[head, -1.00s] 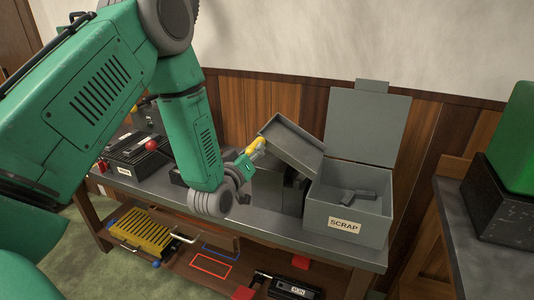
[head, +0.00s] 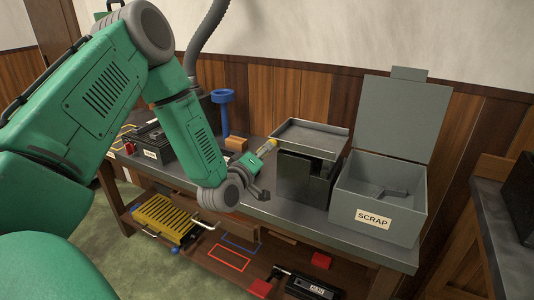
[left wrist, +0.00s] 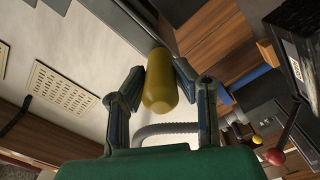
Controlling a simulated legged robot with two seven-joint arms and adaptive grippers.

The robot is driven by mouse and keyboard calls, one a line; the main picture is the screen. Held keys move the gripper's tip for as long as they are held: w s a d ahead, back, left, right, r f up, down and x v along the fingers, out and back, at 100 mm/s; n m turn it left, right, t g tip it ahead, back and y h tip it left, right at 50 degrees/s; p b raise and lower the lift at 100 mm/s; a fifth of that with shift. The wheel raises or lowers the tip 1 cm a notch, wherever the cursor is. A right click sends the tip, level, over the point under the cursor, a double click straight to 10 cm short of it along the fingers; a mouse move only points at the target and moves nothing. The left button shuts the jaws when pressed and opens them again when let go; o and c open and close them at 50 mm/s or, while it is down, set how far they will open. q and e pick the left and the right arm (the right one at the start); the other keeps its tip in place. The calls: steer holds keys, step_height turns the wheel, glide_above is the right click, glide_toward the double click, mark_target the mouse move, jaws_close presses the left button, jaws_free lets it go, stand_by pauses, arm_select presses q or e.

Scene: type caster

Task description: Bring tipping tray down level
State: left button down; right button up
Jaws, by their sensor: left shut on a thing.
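The grey tipping tray (head: 310,134) sits roughly level on top of its dark stand (head: 305,175), on the workbench left of the scrap box. A yellow handle (head: 271,144) sticks out from the tray's left side. My left gripper (head: 264,152) is at this handle. In the left wrist view, the two fingers of my left gripper (left wrist: 160,76) are closed on both sides of the yellow handle (left wrist: 160,92). The tray looks empty, with its inside partly in view. My right gripper is not in view.
An open grey box marked SCRAP (head: 374,219) stands right of the tray, lid up, with dark pieces (head: 391,192) inside. A blue stand (head: 224,112), a wooden block (head: 236,143) and a black case (head: 150,140) are at the left. The bench front (head: 310,222) is clear.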

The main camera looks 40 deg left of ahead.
arm_select(q)
steer(key=shift+s+a+f, duration=0.1)
steer(key=shift+s+f, duration=0.1)
steer(key=shift+f, duration=0.2)
steer(key=c, duration=1.5)
jaws_free()
steer(key=shift+o, duration=1)
steer(key=shift+a+r, duration=0.1)
steer(key=shift+a, duration=0.05)
steer(key=v, duration=1.2)
